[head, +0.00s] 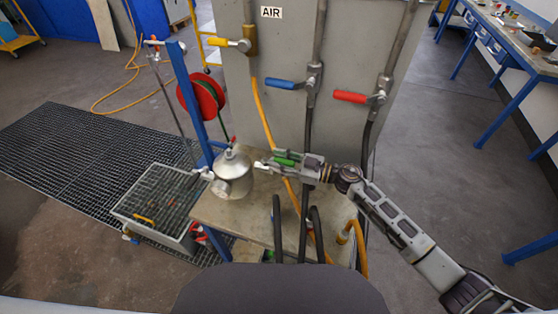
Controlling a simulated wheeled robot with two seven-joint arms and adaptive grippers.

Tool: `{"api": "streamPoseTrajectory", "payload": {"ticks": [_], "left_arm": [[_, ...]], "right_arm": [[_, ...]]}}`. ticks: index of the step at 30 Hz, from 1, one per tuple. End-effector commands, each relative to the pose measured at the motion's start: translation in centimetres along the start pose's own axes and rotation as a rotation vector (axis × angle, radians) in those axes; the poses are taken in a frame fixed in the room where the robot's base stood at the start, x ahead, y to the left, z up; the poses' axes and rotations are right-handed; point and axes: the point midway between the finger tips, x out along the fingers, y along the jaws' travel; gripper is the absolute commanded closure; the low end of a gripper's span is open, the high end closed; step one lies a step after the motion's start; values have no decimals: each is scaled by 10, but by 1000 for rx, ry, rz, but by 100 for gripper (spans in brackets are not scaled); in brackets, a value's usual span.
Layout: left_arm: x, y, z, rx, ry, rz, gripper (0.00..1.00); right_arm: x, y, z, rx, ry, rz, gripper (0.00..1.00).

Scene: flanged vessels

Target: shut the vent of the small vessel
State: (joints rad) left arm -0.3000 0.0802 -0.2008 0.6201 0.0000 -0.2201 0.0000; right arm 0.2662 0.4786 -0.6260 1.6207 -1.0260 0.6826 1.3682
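The small vessel (233,178) is a rounded silver metal pot with a domed top. It stands on the left part of the bench top (254,224). A small red-tipped fitting (233,141) rises from its top; it may be the vent, but it is too small to tell how it is set. My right gripper (262,164) reaches in from the right, its fingertips close to the vessel's right side. I cannot tell whether they touch it. A green part (286,158) shows along the gripper. The finger gap is too small to read. My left gripper is not in view.
A grey panel marked AIR carries yellow (235,44), blue (281,84) and red (351,97) valve levers. Black hoses (277,229) stand at the bench front. A mesh-covered crate (155,207) is left of the bench, below a blue post with a red reel (201,98).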

Motion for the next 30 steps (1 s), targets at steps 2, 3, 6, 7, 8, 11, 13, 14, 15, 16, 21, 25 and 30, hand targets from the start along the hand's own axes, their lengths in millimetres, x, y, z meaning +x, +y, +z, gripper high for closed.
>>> {"api": "streamPoseTrajectory", "payload": {"ticks": [2, 3, 6, 7, 8, 11, 13, 14, 15, 16, 21, 25, 30], "left_arm": [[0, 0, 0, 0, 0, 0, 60], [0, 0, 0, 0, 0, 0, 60], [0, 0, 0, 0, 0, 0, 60], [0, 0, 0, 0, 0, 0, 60], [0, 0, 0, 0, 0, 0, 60], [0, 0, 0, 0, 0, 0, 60], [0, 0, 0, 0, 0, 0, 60], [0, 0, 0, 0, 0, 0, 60], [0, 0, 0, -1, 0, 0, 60], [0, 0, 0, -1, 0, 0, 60], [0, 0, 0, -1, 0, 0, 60], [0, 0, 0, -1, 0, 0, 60], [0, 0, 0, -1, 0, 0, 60]], "right_arm": [[0, 0, 0, 0, 0, 0, 82], [0, 0, 0, 0, 0, 0, 87], [0, 0, 0, 0, 0, 0, 100], [0, 0, 0, 0, 0, 1, 100], [0, 0, 0, -1, 0, 1, 100], [0, 1, 0, -1, 0, 1, 100], [0, 1, 0, -1, 0, 1, 100], [0, 1, 0, -2, 0, 1, 100], [-1, 1, 0, -2, 0, 1, 100], [-1, 1, 0, -2, 0, 1, 100], [-6, 4, 0, -2, 1, -7, 100], [-8, 5, 0, -2, 2, -11, 100], [-12, 7, 1, -3, 3, -15, 100]]}}
